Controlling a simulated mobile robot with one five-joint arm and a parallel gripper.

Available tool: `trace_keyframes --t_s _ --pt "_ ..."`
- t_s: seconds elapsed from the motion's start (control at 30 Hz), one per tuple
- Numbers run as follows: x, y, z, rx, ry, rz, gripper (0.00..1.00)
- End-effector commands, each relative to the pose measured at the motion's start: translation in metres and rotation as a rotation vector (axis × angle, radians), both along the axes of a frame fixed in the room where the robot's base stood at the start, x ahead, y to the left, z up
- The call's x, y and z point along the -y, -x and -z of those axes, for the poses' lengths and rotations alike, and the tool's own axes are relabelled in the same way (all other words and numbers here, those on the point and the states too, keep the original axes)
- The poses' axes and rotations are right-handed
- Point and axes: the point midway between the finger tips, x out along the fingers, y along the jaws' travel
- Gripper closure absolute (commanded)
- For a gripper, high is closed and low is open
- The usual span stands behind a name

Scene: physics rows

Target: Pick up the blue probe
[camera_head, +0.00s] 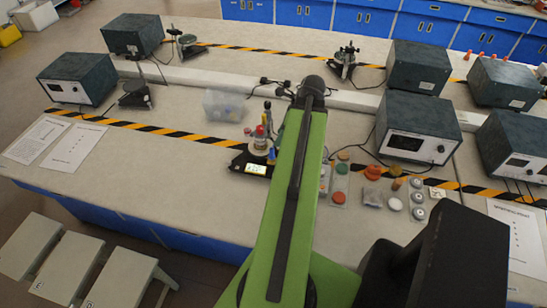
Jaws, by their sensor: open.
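A small blue piece (271,154), which may be the blue probe, shows just left of my green arm. It is beside a dark device (250,164) with a lit yellow-green display on the bench. It is too small to make out its shape, and the arm may hide part of it. I cannot make out my gripper; my raised arm reaches over the bench and its far end hides what is beyond.
Small dishes and orange and white pieces (373,172) lie right of my arm. Dark instrument boxes (417,126) stand around the bench. Stools (76,250) stand at front left. The bench's left front is mostly clear.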

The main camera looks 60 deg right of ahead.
Motion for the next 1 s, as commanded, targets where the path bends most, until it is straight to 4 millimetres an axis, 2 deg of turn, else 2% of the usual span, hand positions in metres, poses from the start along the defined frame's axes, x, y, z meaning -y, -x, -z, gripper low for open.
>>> trace_keyframes --t_s 0.03,0.17,0.43,0.73,0.97,1.0 --pt "-0.002 -0.005 0.023 0.000 0.000 -0.002 0.55" --pt "-0.005 -0.015 0.044 0.000 0.000 -0.003 0.55" --pt "-0.007 -0.020 0.049 0.000 0.000 -0.002 0.55" --pt "-0.014 -0.035 0.095 0.000 0.000 -0.003 0.55" --pt "-0.015 -0.037 0.092 0.000 0.000 -0.003 0.55" --pt "-0.015 -0.037 0.092 0.000 0.000 -0.003 0.57"
